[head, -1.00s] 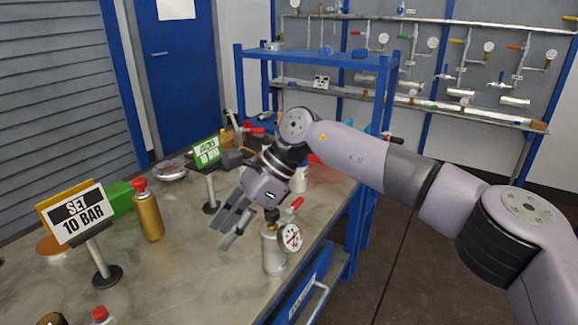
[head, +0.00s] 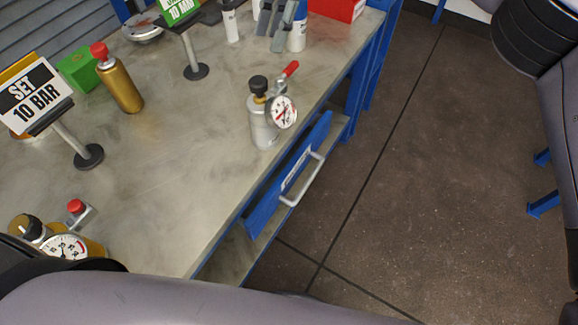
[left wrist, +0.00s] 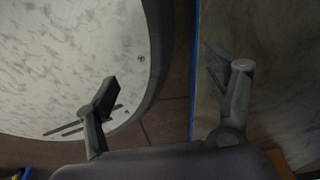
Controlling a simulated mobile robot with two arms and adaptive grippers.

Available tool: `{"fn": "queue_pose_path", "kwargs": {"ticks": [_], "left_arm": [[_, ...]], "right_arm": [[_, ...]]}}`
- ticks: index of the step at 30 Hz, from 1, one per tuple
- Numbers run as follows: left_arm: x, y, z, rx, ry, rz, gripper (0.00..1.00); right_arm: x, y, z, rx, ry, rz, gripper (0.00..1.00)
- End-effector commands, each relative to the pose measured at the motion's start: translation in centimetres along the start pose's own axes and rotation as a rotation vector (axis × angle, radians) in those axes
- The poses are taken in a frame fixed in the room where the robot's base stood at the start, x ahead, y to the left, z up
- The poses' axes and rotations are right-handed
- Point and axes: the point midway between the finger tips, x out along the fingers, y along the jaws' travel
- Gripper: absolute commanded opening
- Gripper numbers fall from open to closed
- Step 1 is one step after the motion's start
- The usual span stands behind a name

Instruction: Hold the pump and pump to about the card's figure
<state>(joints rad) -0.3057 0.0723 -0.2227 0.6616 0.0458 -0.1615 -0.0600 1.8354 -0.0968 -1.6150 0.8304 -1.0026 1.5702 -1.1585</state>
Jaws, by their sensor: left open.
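A silver bottle-shaped pump (head: 263,128) stands upright near the bench's right edge, with a black knob, a red lever and a round gauge (head: 282,111). A gold body with another gauge (head: 66,247) is partly hidden at the lower left behind my left arm. My right gripper (head: 275,38) is at the top, fingers apart, away from the silver pump. My left gripper (left wrist: 172,88) is open and empty in the left wrist view.
A gold bottle with a red cap (head: 119,84) and a green box (head: 80,68) stand at the left. A green card (head: 180,10), white bottles (head: 230,22) and a red box (head: 338,8) are at the back. The bench middle is clear. A drawer handle (head: 305,180) sticks out below the edge.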

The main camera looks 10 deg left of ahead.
Motion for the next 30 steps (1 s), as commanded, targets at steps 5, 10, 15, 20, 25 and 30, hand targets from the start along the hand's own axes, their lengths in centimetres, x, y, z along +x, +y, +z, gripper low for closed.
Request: {"fn": "queue_pose_path", "kwargs": {"ticks": [5, 10, 15, 20, 25, 30], "left_arm": [[-1.4, 4.0, -8.8, 0.069, 0.254, 0.045, 0.77], [-4.9, 7.6, -17.7, 0.122, 0.531, 0.052, 0.77], [-10.6, 10.6, -25.8, 0.139, 0.805, 0.016, 0.77], [-17.5, 12.5, -32.2, 0.109, 1.049, -0.061, 0.77], [-26.4, 13.1, -37.2, 0.01, 1.278, -0.196, 0.77], [-35.6, 11.9, -39.7, -0.181, 1.42, -0.387, 0.77]], "right_arm": [[0.0, 0.0, 0.0, 0.0, -0.001, 0.0, 0.33], [0.0, 0.0, 0.0, 0.0, -0.001, 0.0, 0.33], [0.0, 0.0, 0.0, 0.0, -0.001, 0.0, 0.33], [0.0, 0.0, 0.0, 0.0, -0.001, 0.0, 0.33], [0.0, 0.0, 0.0, 0.0, -0.001, 0.0, 0.33], [0.0, 0.0, 0.0, 0.0, -0.001, 0.0, 0.33]]}}
